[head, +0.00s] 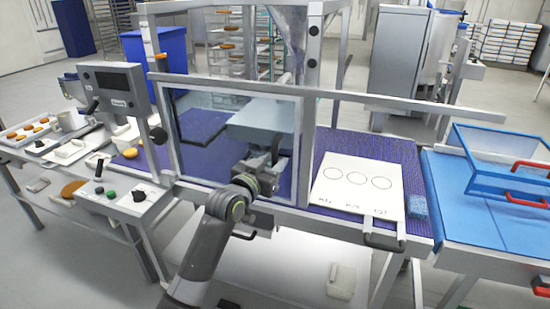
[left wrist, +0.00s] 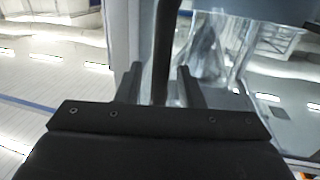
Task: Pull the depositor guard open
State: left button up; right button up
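The depositor guard (head: 207,111) is a clear panel in a grey metal frame, standing at the left part of a long rail in the head view. A dark upright handle (head: 276,147) is at its right side; it also shows as a dark bar (left wrist: 163,45) in the left wrist view. My left gripper (head: 268,160) is at this handle. In the left wrist view its two fingers (left wrist: 162,85) stand on either side of the bar, with narrow gaps showing, so it looks open around it. My right gripper is not in view.
The grey rail (head: 400,104) runs right past the guard. A white plate with three circles (head: 357,183) and a blue sponge (head: 419,207) lie on the purple belt (head: 395,150). A blue clear-sided box (head: 505,150) is at right. A control panel (head: 112,85) stands at left.

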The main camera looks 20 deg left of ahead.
pick_arm(q)
jog(key=shift+w+d, duration=0.15)
jog(key=shift+w, duration=0.5)
grip_shut()
